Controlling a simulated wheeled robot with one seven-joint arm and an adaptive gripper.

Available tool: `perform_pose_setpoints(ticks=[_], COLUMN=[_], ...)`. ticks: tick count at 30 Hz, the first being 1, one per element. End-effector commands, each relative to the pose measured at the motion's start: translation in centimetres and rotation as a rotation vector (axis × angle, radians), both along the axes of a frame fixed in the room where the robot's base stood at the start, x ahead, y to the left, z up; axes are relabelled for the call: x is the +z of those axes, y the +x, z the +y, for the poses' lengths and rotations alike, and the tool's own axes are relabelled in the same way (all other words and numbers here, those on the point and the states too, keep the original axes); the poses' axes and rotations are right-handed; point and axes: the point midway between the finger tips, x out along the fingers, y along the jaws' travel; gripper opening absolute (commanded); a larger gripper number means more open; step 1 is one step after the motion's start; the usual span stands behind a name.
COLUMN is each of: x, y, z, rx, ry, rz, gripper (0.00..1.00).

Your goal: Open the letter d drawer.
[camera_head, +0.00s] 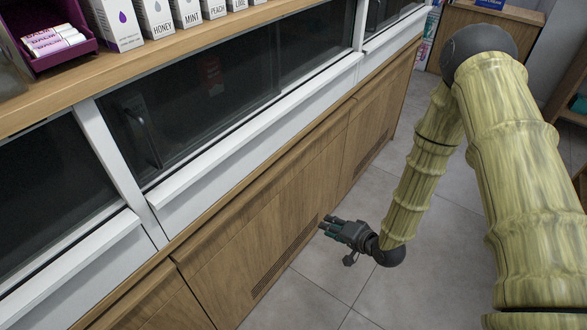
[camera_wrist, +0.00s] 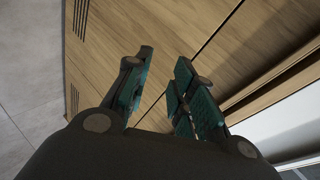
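No drawer marked with a letter d can be made out in either view. My gripper (camera_head: 327,228) points toward the wooden cabinet front (camera_head: 290,195), low down, above the tiled floor. In the wrist view, my gripper (camera_wrist: 164,60) has its two teal-padded fingers apart with nothing between them. Beyond the fingers is the wooden front (camera_wrist: 130,22), crossed by dark seams between panels. I see no handle between the fingers, and contact with the wood cannot be told.
A glass-fronted case (camera_head: 200,105) in white framing sits above the wood panels. The shelf above holds small boxes (camera_head: 154,18) and a purple tray (camera_head: 88,45). Grey tiled floor (camera_head: 335,270) is clear beside the cabinet. A wooden unit (camera_head: 490,20) stands at the back.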

Motion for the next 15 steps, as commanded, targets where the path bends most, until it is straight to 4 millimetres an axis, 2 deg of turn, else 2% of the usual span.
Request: perform_pose_setpoints(ticks=[1, 3, 6, 10, 15], x=[1.2, 3.6, 6.7, 9.8, 11.7], y=[2.6, 5.1, 7.7, 9.6, 10.5], z=[0.6, 1.4, 2.3, 3.0, 3.4], rx=[0.000, 0.015, 0.050, 0.102, 0.138], ry=[0.092, 0.218, 0.376, 0.517, 0.598], rz=[-0.040, -0.073, -0.099, -0.107, -0.102], gripper=[0.25, 0.25, 0.25, 0.25, 0.25])
